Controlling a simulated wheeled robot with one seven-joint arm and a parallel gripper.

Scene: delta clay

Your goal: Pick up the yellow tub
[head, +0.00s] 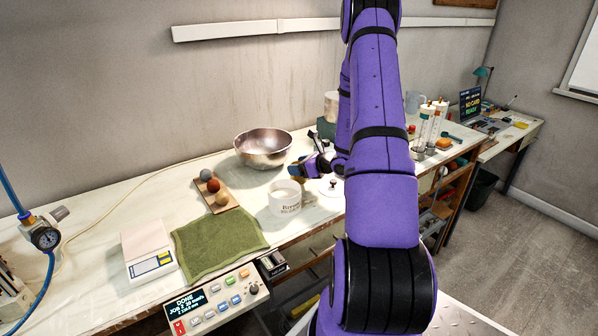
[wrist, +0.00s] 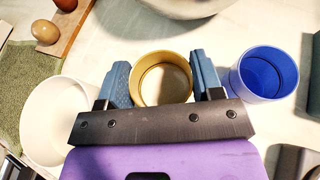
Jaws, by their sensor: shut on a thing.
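The yellow tub (wrist: 160,97) is a small round open-topped tub, seen from above in the middle of the wrist view. My gripper (wrist: 160,72) is shut on it, with one blue-grey finger against each side. The tub looks empty. I cannot tell whether its base touches the table. In the head view my gripper (head: 307,168) is small and partly covered by my purple arm, low over the bench behind the white mug.
A blue tub (wrist: 264,73) stands close to the right finger. A white mug (head: 285,198) is close on the left. A metal bowl (head: 263,148) stands behind. A board with several balls (head: 214,185), a green towel (head: 218,243) and a white scale (head: 149,251) lie farther left.

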